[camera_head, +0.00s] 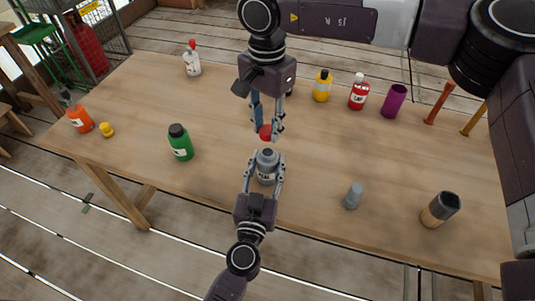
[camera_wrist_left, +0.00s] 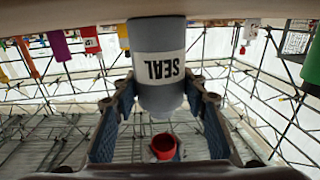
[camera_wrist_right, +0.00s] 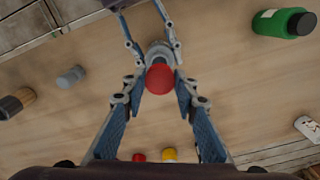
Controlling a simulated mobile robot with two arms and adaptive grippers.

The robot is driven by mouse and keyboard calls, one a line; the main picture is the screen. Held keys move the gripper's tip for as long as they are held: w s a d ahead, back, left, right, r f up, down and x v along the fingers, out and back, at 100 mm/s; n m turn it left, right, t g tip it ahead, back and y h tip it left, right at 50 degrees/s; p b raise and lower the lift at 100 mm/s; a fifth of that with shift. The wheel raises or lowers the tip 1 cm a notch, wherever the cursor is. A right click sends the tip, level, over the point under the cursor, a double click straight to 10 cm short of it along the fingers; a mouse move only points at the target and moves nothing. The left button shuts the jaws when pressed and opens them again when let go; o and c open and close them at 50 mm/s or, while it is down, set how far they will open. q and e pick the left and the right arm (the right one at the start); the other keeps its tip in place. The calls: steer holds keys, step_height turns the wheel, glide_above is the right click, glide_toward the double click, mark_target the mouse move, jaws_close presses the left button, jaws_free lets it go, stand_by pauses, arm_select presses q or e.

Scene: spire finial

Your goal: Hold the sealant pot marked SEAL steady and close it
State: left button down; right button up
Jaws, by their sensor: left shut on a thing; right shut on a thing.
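The grey sealant pot (camera_head: 267,176) stands near the table's front edge, and its SEAL label (camera_wrist_left: 158,67) shows upside down in the left wrist view. My left gripper (camera_head: 265,164) is shut on the pot, one finger on each side. My right gripper (camera_head: 267,130) points down from above and is shut on a red cap (camera_head: 265,132). The cap also shows between the fingertips in the right wrist view (camera_wrist_right: 159,79), where it partly covers the pot's top (camera_wrist_right: 158,52). In the left wrist view the cap (camera_wrist_left: 163,146) is apart from the pot, beyond its top end.
A green bottle (camera_head: 180,145) stands to the left. A grey cylinder (camera_head: 353,196) and a dark-and-tan cup (camera_head: 438,211) stand to the right. Yellow (camera_head: 322,88), red (camera_head: 358,95) and purple (camera_head: 394,102) items line the back. The table (camera_head: 220,110) is clear close around the pot.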

glide_above(267, 153)
steer(key=shift+f, duration=2.2)
steer(key=shift+f, duration=0.9)
steer(key=shift+f, duration=0.55)
